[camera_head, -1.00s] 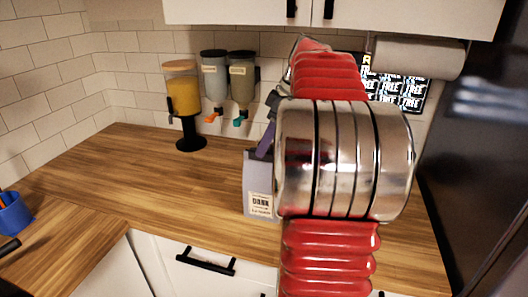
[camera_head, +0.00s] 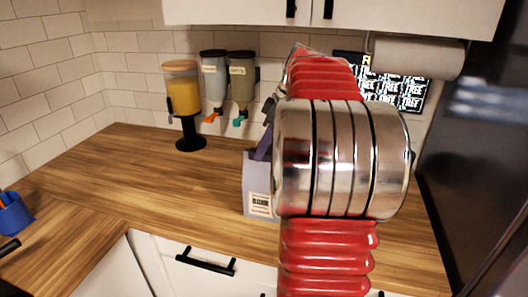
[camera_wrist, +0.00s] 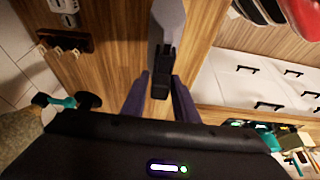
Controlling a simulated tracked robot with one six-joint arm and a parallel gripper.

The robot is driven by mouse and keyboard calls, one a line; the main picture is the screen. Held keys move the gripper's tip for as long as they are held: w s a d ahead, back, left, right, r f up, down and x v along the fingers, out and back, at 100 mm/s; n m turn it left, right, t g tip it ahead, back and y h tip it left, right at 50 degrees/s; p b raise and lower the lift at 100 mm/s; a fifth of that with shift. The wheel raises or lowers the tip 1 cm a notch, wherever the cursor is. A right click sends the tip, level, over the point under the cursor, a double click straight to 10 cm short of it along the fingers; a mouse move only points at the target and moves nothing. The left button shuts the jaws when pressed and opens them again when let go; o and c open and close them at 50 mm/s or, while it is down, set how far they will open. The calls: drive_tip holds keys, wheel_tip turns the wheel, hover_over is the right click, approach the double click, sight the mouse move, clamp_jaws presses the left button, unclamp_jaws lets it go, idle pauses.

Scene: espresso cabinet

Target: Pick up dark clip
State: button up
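A grey bag (camera_head: 258,180) with a "DARK" label stands on the counter, partly behind my arm in the head view. In the wrist view the bag (camera_wrist: 168,22) is seen from above, with the dark clip (camera_wrist: 161,84) at its near end. My gripper (camera_wrist: 161,78) has two purple fingers, one on each side of the clip. The fingers look open, with narrow gaps beside the clip. In the head view my arm hides the clip and most of the gripper; a purple finger (camera_head: 264,143) shows above the bag.
A yellow-filled dispenser (camera_head: 184,95) and two wall dispensers (camera_head: 228,80) stand left of the bag. A paper roll (camera_head: 418,57) hangs at right under the cabinet. A blue cup (camera_head: 12,215) is at far left. The counter (camera_head: 120,180) left of the bag is clear.

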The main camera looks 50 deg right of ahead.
clamp_jaws()
drive_tip(key=shift+r, duration=0.1)
wheel_tip(320, 180, up, 10)
drive_tip(key=shift+f, duration=0.1)
idle(0.6)
idle(0.4)
